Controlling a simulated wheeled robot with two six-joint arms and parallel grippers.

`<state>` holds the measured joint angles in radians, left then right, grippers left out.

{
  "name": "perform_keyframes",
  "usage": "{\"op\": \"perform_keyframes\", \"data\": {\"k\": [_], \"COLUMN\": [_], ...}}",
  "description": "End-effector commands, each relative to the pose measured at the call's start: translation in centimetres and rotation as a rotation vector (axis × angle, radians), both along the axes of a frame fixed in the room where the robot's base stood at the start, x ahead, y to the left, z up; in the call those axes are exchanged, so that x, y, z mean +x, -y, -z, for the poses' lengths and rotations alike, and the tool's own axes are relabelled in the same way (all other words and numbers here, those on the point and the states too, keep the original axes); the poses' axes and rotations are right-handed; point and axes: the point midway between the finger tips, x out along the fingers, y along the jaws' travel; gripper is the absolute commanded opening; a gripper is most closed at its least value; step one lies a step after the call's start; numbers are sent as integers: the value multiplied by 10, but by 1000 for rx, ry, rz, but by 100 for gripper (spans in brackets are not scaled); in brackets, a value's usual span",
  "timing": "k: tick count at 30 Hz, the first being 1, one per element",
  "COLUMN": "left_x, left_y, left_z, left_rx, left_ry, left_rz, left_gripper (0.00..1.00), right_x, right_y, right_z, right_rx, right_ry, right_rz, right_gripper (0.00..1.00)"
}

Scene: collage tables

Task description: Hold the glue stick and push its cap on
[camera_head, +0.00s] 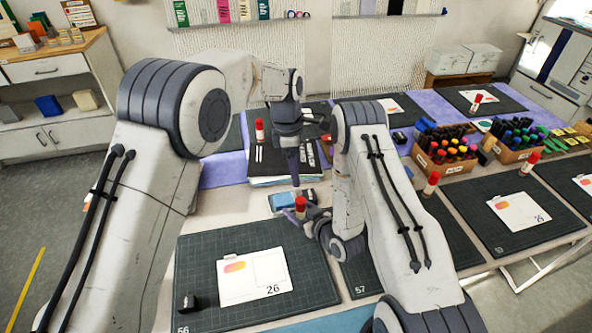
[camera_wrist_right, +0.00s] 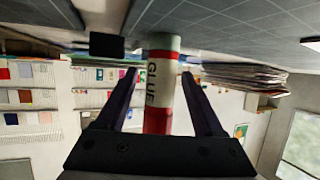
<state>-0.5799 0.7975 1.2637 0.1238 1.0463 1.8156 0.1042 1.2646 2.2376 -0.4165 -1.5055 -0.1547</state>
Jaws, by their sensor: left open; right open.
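A glue stick with a red top and white body (camera_head: 301,206) stands upright near the middle of the head view. In the right wrist view, which is upside down, the glue stick (camera_wrist_right: 160,85) shows its "GLUE" label, with a red section at the lower end. My right gripper (camera_head: 305,214) is open, its fingers on either side of the stick; gaps show between them and it in the right wrist view (camera_wrist_right: 160,92). My left gripper (camera_head: 293,172) points down above and behind the stick, open and apparently empty. I cannot make out a loose cap.
A cutting mat (camera_head: 200,255) holds a white card (camera_head: 254,276) and a small black object (camera_head: 187,302). A blue item (camera_head: 283,200) lies just behind the stick. Other glue sticks (camera_head: 432,183) and boxes of markers (camera_head: 445,150) stand to the right.

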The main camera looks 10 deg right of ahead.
Motion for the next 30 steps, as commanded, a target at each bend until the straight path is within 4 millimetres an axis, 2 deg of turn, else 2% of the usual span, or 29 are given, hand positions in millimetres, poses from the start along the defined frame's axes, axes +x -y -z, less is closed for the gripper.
{"op": "perform_keyframes", "data": {"k": [6,13,18,30], "left_x": [0,0,0,0], "left_y": [0,0,0,0], "left_z": [10,16,17,16], "left_rx": [0,0,0,0], "left_ry": [0,0,0,0], "left_rz": [0,0,0,0], "left_gripper": [72,72,72,72], "right_x": [-39,-70,-77,-77], "right_y": [15,26,28,28], "right_z": [-15,-29,-34,-34], "right_rx": [1,0,0,0], "right_ry": [-4,-2,1,0], "right_rz": [5,3,0,0], "right_gripper": [70,70,70,70]}}
